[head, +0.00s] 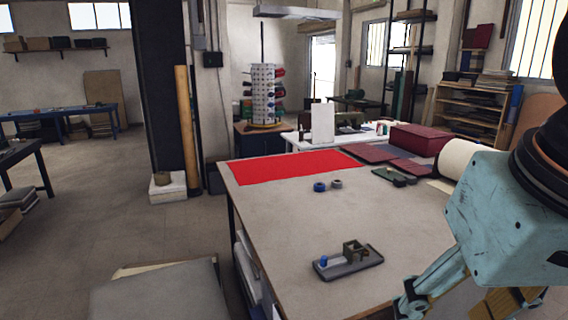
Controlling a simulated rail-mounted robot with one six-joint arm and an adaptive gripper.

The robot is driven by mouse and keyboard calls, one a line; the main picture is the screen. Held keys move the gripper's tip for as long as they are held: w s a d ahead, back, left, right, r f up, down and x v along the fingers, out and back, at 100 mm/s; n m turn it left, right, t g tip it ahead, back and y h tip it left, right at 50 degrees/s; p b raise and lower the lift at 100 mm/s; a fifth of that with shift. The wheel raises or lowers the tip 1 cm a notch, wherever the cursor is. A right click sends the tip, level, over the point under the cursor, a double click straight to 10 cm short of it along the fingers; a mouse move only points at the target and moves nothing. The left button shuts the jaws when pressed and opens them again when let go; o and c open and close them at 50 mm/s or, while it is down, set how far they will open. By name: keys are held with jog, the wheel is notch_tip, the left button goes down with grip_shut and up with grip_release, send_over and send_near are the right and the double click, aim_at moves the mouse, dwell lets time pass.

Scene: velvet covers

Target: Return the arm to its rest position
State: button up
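My gripper (438,284) is at the lower right of the head view, at the end of my light blue arm. Its body and part of its finger linkage show in front of the right side of the work table (290,215). The fingertips are cut off by the bottom edge, so I cannot tell whether it is open or shut, or whether it holds anything.
A red cloth (292,166) lies flat at the table's far left. Blue tape (319,187) and a small grey tray (348,264) sit nearer. A dark red box (418,139) and a pale roll (465,160) are at the back right. The table's middle is mostly clear.

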jog(key=shift+s+f+n, duration=0.2)
jog(key=shift+s+f, duration=0.1)
jog(key=shift+s, duration=0.5)
jog(key=shift+s+f+n, duration=0.2)
jog(key=shift+s+f, duration=0.1)
jog(key=shift+s, duration=0.5)
jog(key=shift+d, duration=0.15)
dwell(0.7)
